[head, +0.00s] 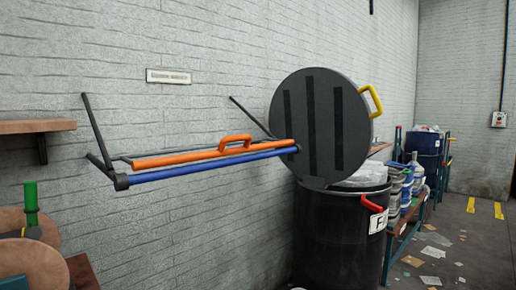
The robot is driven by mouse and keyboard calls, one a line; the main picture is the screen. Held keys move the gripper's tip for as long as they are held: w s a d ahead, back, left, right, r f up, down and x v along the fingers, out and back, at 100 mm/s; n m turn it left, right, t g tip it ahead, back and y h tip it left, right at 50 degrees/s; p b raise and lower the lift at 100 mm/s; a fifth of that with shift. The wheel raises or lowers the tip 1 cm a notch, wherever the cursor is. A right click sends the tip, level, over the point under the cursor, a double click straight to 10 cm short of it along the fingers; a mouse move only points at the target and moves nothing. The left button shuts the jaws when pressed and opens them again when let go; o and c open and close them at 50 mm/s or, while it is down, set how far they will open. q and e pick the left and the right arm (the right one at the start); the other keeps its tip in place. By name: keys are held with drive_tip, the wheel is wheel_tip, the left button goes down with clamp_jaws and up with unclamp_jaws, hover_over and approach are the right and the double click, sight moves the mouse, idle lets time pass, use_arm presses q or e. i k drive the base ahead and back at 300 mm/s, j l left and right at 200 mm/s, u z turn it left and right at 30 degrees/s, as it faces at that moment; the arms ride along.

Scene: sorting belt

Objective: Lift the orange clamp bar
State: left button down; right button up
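The orange clamp bar (180,158) is a long thin bar with a raised orange loop handle (235,142) near its right part. It runs nearly level in front of the wall, just above and behind a blue bar (215,166). A dark joint (121,182) is at the left end of the blue bar. The blue bar's right end reaches the round black lid (300,110), which stands tilted up and has a yellow handle (371,101). Neither of my grippers shows in the head view.
A black bin (335,235) with a red handle (371,203) and white label stands below the lid, holding pale bagged material. A shelf of containers (398,190) is to its right. Round brown pieces and a green cylinder (31,200) are at lower left. Litter lies on the right floor.

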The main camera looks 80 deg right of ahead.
sight(246, 140)
drive_tip(key=z, duration=2.45)
